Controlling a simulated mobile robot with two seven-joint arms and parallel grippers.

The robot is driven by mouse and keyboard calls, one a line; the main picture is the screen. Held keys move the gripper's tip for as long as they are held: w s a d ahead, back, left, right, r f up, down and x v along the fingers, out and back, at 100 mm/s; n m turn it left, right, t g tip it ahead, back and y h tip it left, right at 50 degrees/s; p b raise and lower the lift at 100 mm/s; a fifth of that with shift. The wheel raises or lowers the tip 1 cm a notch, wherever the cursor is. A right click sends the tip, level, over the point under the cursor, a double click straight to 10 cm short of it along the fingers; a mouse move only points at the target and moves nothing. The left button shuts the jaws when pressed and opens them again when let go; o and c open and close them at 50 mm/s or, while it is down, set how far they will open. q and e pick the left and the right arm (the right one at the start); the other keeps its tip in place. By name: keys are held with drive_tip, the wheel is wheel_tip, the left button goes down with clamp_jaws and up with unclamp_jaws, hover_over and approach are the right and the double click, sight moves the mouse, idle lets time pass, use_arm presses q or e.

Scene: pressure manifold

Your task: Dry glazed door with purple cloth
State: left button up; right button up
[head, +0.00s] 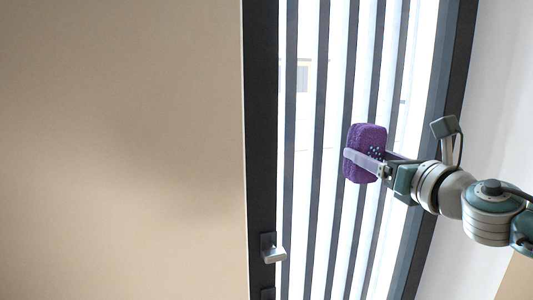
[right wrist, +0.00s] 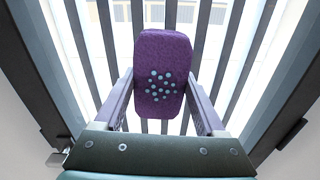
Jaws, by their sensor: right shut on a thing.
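The glazed door (head: 303,110) has a dark frame and dark vertical bars over bright glass. It fills the middle of the head view and also shows behind the cloth in the right wrist view (right wrist: 222,62). The purple cloth (head: 367,139) is a thick folded pad, with a patch of pale blue dots in the right wrist view (right wrist: 163,52). My right gripper (head: 366,160) is shut on the cloth, with a finger on each side, and holds it in front of the right part of the door. I cannot tell whether the cloth touches the glass. My left gripper is out of view.
A silver door handle (head: 273,251) juts out low on the left side of the door frame. A plain beige wall (head: 120,150) fills the left of the head view. A pale wall (head: 497,90) stands to the right of the door.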

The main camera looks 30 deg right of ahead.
sight(393, 146)
drive_tip(key=shift+s+d+f+b, duration=0.15)
drive_tip(key=shift+d+b, duration=0.35)
drive_tip(key=shift+d, duration=0.75)
drive_tip(key=d+b, duration=0.3)
drive_tip(key=s+d+b, duration=0.1)
drive_tip(key=d, duration=0.1)
drive_tip(key=shift+d+f+b, duration=0.1)
drive_tip(key=shift+d+b, duration=0.15)
drive_tip(key=shift+b, duration=0.1)
drive_tip(key=shift+d+r, duration=0.2)
drive_tip(key=shift+d, duration=0.15)
